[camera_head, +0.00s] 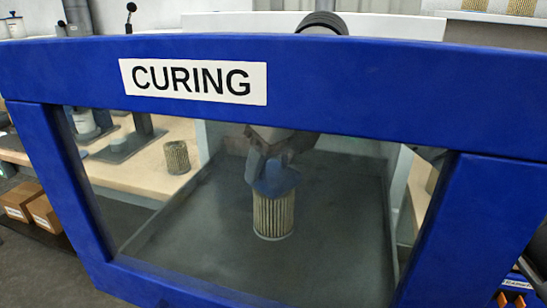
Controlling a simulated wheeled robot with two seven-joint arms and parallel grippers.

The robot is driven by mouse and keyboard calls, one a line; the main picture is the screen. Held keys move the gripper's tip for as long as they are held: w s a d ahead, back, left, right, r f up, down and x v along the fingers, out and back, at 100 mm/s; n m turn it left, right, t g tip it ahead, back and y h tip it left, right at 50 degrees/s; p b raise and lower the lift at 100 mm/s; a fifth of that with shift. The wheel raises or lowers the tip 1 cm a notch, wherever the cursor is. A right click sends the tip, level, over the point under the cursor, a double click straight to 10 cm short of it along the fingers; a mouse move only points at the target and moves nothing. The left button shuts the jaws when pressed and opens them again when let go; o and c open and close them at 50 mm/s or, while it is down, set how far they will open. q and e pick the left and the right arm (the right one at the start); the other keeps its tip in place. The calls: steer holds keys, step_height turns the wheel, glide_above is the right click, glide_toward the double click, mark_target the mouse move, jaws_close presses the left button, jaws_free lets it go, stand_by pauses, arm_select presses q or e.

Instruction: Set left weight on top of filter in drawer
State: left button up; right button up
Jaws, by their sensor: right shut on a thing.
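A pleated filter (273,216) stands upright in the drawer (170,262), seen through the window in its blue front. My right gripper (272,165) reaches down into the drawer from the back, directly above the filter. It is shut on a blue-grey piece, which looks like the weight (275,184), at the filter's top end. The tinted window blurs the fingers, and I cannot tell whether the weight rests on the filter or is held just above it. My left gripper is not in view.
The blue drawer front with the CURING label (193,80) spans the view. Another filter (176,157) stands on the bench (140,176) at left, near a grey stand (122,147). Boxes (20,202) sit lower left. The drawer floor around the filter is clear.

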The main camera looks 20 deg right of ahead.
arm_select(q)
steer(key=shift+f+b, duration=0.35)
arm_select(e)
steer(key=shift+f, duration=0.4)
steer(key=o, duration=1.6)
steer(key=shift+f, duration=0.1)
steer(key=shift+v, duration=1.05)
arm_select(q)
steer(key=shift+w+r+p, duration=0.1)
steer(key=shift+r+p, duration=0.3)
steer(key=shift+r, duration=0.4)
arm_select(e)
steer(key=v, duration=1.4)
